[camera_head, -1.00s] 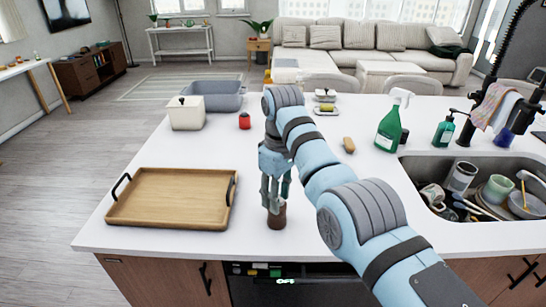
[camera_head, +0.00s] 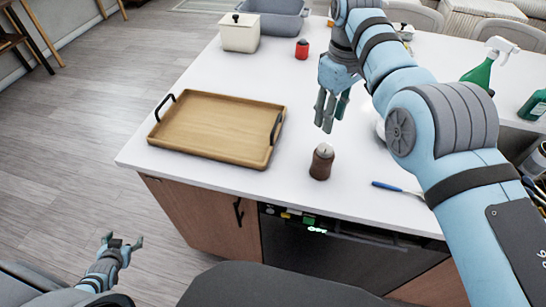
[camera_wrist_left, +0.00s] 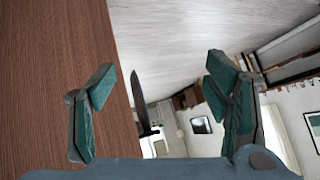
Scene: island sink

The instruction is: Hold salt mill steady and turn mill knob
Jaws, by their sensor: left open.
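The salt mill (camera_head: 321,166), dark brown with a lighter top, stands upright on the white counter near its front edge in the head view. My right gripper (camera_head: 332,112) hangs above and behind the mill, pointing down, apart from it. Its fingers look spread and empty. My left gripper (camera_head: 123,243) is low at the lower left, in front of the counter and below its top, far from the mill. It is open and empty; its spread fingers also show in the left wrist view (camera_wrist_left: 160,105), where the mill is not visible.
A wooden tray (camera_head: 215,128) with black handles lies left of the mill. A blue-handled utensil (camera_head: 397,188) lies to its right. A red jar (camera_head: 302,49) and a white canister (camera_head: 239,33) stand farther back. Cabinet front (camera_head: 200,208) drops below the counter edge.

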